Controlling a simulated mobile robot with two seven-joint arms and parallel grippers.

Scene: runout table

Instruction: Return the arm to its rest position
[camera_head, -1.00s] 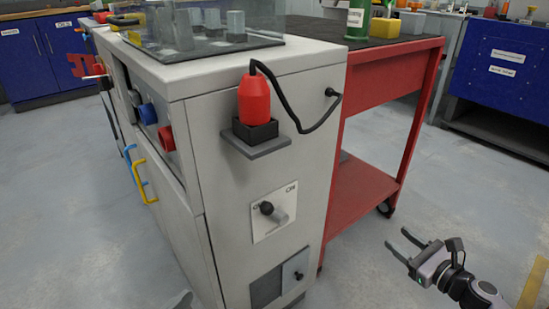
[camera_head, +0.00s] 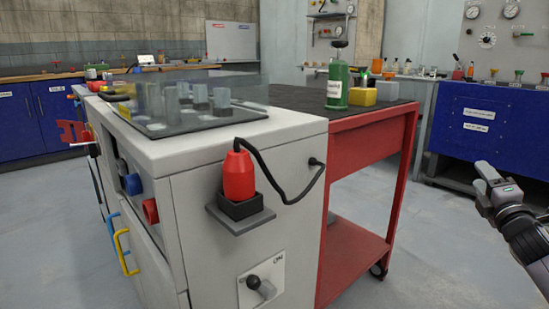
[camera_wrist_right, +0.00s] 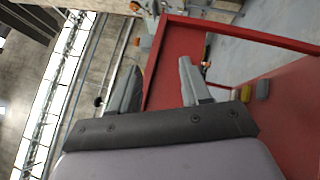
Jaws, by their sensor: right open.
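My right gripper (camera_head: 483,177) is at the right edge of the head view, raised in free air to the right of the red cart. Its arm comes in from the lower right. In the right wrist view the right gripper (camera_wrist_right: 160,80) shows two fingers standing apart with nothing between them. My left gripper is in neither view.
A grey machine cabinet (camera_head: 205,260) with a red plug-like device (camera_head: 238,175) on a small shelf stands at the left. Beside it is a red cart (camera_head: 370,145) carrying a green bottle (camera_head: 338,88). A blue cabinet (camera_head: 490,130) stands behind. Floor between cart and arm is clear.

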